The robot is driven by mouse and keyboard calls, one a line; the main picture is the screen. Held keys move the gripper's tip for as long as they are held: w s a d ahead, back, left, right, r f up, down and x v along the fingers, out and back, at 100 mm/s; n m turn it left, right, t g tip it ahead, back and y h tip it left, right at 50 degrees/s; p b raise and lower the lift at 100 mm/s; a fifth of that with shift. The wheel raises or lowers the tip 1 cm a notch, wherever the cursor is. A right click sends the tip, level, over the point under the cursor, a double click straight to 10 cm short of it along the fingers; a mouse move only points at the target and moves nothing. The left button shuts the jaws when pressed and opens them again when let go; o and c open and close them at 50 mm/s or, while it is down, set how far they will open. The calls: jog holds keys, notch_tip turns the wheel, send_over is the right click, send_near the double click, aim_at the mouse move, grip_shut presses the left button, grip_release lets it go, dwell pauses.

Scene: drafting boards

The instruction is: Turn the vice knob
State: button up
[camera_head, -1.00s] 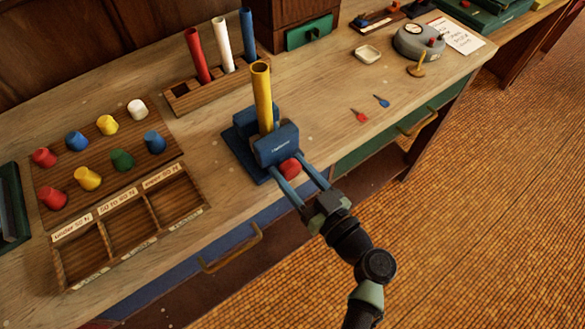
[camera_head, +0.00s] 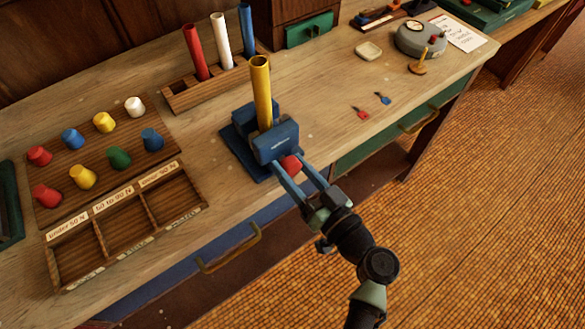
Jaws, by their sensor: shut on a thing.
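The blue vice (camera_head: 273,145) stands near the front edge of the wooden bench, with a yellow tube (camera_head: 262,90) upright in it. The red vice knob (camera_head: 290,165) is on the vice's front side. My gripper (camera_head: 289,164) reaches in from the lower right, its two blue fingers on either side of the red knob and shut on it. The fingers partly cover the knob.
A three-part wooden tray (camera_head: 100,254) and a board of coloured plugs (camera_head: 60,183) lie to the left. A rack (camera_head: 190,98) of red, white and blue tubes stands behind. A drawer handle (camera_head: 230,250) juts out below the bench edge. Bench right of the vice is mostly clear.

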jog(key=m, duration=0.5)
jog(key=shift+d+m, duration=0.1)
jog(key=shift+m, duration=0.2)
jog(key=m+p, duration=0.1)
jog(key=m, duration=0.5)
jog(key=shift+f, duration=0.1)
jog(key=m+p, duration=0.2)
jog(key=m, duration=0.3)
jog(key=shift+m, duration=0.4)
jog(key=m+p, duration=0.3)
jog(key=m, duration=0.3)
jog(key=m+p, duration=0.3)
jog(key=m, duration=0.2)
jog(key=shift+f+m+p, duration=0.1)
jog(key=shift+m+p, duration=0.2)
jog(key=shift+m, duration=0.1)
jog(key=m+p, duration=0.3)
jog(key=m, duration=0.2)
jog(key=shift+a, duration=0.2)
jog(key=m+p, duration=0.2)
jog(key=m, duration=0.3)
jog(key=shift+s+m+p, duration=0.1)
jog(key=shift+m+p, duration=0.2)
jog(key=shift+m, duration=0.1)
jog(key=m+p, duration=0.1)
jog(key=m, duration=0.3)
jog(key=shift+a+m+p, duration=0.1)
jog(key=shift+m+p, duration=0.2)
jog(key=shift+p, duration=0.05)
